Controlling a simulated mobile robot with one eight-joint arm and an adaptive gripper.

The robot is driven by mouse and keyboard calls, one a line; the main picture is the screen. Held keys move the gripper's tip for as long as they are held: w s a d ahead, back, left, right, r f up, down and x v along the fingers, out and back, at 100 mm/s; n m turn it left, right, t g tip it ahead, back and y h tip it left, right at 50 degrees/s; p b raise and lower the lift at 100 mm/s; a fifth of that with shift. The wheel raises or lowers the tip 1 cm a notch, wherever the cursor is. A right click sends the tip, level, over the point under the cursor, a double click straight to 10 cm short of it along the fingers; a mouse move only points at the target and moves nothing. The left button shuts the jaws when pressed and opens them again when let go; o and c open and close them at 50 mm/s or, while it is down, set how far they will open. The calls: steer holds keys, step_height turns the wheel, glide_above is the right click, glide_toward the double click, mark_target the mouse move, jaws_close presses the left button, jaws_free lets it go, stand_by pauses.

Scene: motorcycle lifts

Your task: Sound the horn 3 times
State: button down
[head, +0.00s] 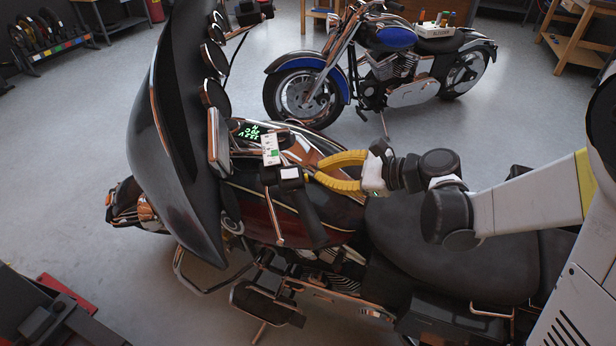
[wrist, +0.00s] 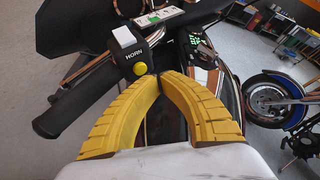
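The horn switch box (wrist: 130,50), black and white and marked HORN, sits at the inner end of the near handlebar grip (wrist: 85,100). Its round yellow button (wrist: 141,68) faces my wrist camera. In the head view the box (head: 290,174) shows its pale top beside the black grip (head: 310,218); the button is hidden there. My gripper (wrist: 160,77) has two curved yellow ribbed fingers, with their tips together and nothing between them. The tips appear just right of and below the button; I cannot tell if they touch it. My gripper also shows in the head view (head: 317,171).
The near motorcycle has a tall dark fairing (head: 175,130), mirrors, a green-lit display (head: 250,131) and a black seat (head: 450,245). A white-and-green box (head: 270,150) lies by the handlebar. A blue motorcycle (head: 395,38) stands behind, with open grey floor between.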

steer(key=d, duration=0.3)
steer(key=w+d, duration=0.1)
steer(key=shift+d+r, duration=0.3)
steer(key=shift+d, duration=0.1)
stand_by(0.5)
steer(key=s+d+r+n+h, duration=0.1)
steer(key=s+d+n+h, duration=0.5)
steer(key=s+n, duration=0.2)
steer(key=s+d+r+n+t+h, duration=0.1)
steer(key=s+d+n+h, duration=0.5)
steer(key=s+n, duration=0.3)
steer(key=shift+s+d+n, duration=0.3)
steer(key=shift+s+d, duration=0.5)
steer(key=shift+s, duration=0.4)
